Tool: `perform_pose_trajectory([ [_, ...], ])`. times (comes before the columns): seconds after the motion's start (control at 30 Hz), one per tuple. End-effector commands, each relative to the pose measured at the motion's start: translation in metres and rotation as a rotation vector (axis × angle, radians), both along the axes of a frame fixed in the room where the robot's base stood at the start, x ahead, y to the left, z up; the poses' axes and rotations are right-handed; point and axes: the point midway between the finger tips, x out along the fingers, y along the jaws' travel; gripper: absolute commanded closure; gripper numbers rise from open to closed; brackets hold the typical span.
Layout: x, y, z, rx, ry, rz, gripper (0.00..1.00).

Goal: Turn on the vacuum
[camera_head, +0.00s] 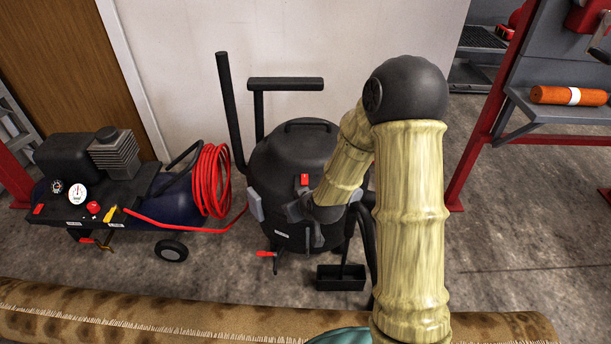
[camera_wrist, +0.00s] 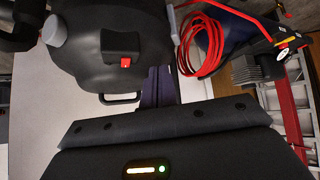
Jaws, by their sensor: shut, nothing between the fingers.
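The vacuum (camera_head: 290,155) is a black drum-shaped machine standing upright by the wall in the head view. Its red switch (camera_head: 305,180) sits on the upper front of the body and is unobstructed. In the wrist view the vacuum (camera_wrist: 85,45) appears upside down at the top left, with the red switch (camera_wrist: 125,62) in a dark housing. My gripper (camera_head: 316,238) is in front of the vacuum's body, below the switch and slightly to its right. It is shut and empty. I cannot tell whether it touches the vacuum. The switch's on or off position is unclear.
A compressor (camera_head: 95,180) with a coiled red hose (camera_head: 210,180) stands left of the vacuum. A small black box-like head (camera_head: 341,277) is on the floor at right. A rolled rug (camera_head: 150,315) crosses the front. Open floor (camera_head: 530,220) lies right.

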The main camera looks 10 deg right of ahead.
Motion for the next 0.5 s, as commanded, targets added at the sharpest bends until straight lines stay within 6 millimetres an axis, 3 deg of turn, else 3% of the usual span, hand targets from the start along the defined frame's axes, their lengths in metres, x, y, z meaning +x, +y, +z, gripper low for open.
perform_pose_trajectory([
  [0.27, 0.050, 0.018, -0.020, 0.077, -0.235, -0.013, 1.00],
  [0.5, 0.079, 0.013, -0.029, 0.121, -0.443, -0.129, 1.00],
])
